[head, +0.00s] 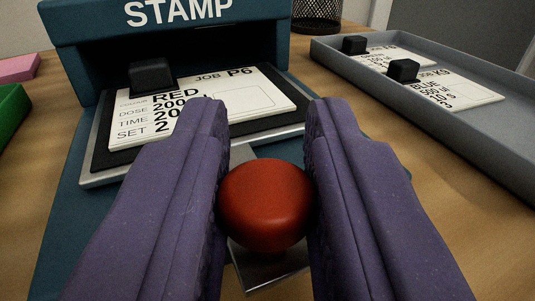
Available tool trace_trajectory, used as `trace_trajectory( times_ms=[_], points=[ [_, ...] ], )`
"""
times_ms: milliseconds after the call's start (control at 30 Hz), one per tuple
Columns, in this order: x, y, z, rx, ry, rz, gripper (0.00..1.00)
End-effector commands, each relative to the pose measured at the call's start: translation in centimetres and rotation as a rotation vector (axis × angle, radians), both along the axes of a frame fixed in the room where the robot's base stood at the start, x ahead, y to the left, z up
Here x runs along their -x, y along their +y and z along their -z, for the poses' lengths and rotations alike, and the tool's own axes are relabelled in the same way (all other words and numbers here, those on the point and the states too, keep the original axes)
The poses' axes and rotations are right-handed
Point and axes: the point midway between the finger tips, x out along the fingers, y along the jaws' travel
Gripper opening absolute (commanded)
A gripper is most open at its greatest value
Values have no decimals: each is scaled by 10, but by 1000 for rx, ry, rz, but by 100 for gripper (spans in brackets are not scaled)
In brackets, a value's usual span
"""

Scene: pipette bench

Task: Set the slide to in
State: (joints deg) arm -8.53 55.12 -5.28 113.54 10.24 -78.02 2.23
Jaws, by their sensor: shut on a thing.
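The slide is a tray with a black bed and a metal rim (95,183), and it sticks out from the mouth of the blue stamp machine (75,30). A red knob (266,205) on a metal strip stands at the slide's front. My gripper (266,190) is shut on the red knob, one purple finger on each side. A white job card (270,93) marked P6 lies on the bed, with a black block (152,76) on its left part. The fingers hide part of the slide's front and the card's lower edge.
A grey tray (450,125) at the right holds white cards with black blocks. A wire mesh cup (318,14) stands at the back. A green object (12,115) and a pink block (18,67) are at the left. Bare wooden table shows at the lower right.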

Motion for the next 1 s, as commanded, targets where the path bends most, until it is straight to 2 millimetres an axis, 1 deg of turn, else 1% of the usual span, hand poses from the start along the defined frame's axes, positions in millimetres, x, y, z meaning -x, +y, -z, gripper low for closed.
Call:
trace_trajectory(
  times_ms=[200, 233, 300, 533, 633, 767, 900, 1000],
  points=[
    [0, 0, 0, 0, 1, 0, 0],
    [0, 0, 0, 0, 1, 0, 34],
    [0, 0, 0, 0, 1, 0, 47],
    [1, 0, 0, 0, 1, 0, 47],
    [5, 0, 0, 0, 3, -1, 47],
    [24, 2, -1, 1, 5, -1, 47],
    [52, 4, -1, 1, 5, -1, 47],
    [67, 6, -1, 0, 5, -1, 47]
  ],
)
